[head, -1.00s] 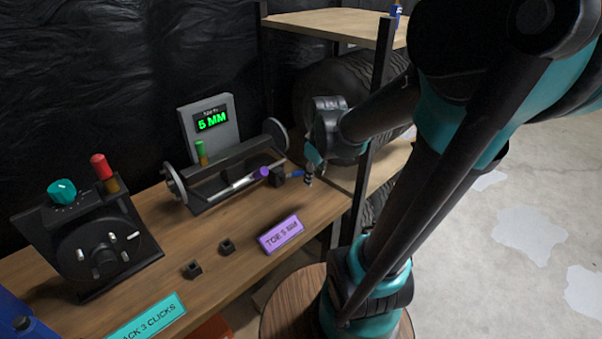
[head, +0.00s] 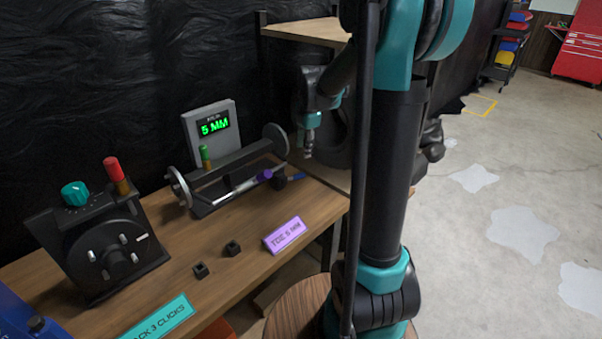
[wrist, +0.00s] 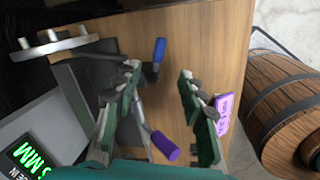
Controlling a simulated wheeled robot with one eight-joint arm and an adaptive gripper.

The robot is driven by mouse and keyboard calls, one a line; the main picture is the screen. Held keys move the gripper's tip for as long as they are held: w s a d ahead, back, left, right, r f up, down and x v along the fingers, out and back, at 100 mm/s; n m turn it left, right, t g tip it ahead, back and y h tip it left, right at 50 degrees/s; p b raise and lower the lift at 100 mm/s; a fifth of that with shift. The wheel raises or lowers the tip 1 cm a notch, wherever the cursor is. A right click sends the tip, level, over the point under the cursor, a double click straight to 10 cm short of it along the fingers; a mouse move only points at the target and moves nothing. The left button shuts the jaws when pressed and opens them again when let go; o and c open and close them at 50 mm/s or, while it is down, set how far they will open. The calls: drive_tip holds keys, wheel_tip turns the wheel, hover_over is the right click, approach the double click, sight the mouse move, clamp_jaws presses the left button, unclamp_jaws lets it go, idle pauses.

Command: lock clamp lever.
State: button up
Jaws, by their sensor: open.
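The bench fixture (head: 240,163) is a dark rail with round end discs and a green-topped post. At its right end is a short lever with a blue grip (head: 297,177), beside a dark knob. I take this to be the clamp lever. A rod with a purple grip (head: 264,174) lies along the front of the fixture. In the wrist view the blue grip (wrist: 159,50) lies beyond the fingertips and the purple grip (wrist: 164,146) lies nearer. My gripper (head: 308,154) points down above and slightly right of the lever. Its fingers (wrist: 160,72) are open and empty, apart from the lever.
A grey display (head: 210,130) reading 5 MM stands behind the fixture. A dark dial box (head: 108,240) with a red-topped lever is at left. Two small black blocks (head: 232,248) and a purple sign (head: 284,235) sit in front. A wooden barrel (wrist: 285,100) stands beside the bench.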

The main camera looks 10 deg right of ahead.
sight(301, 174)
drive_tip(key=f, duration=0.4)
drive_tip(key=w+f, duration=0.1)
drive_tip(key=f, duration=0.3)
drive_tip(key=w+f, duration=0.1)
drive_tip(key=f, duration=0.4)
drive_tip(key=shift+w+a, duration=0.2)
drive_tip(key=shift+a, duration=0.15)
drive_tip(key=shift+r, duration=0.1)
drive_tip(key=shift+c, duration=0.3)
clamp_jaws()
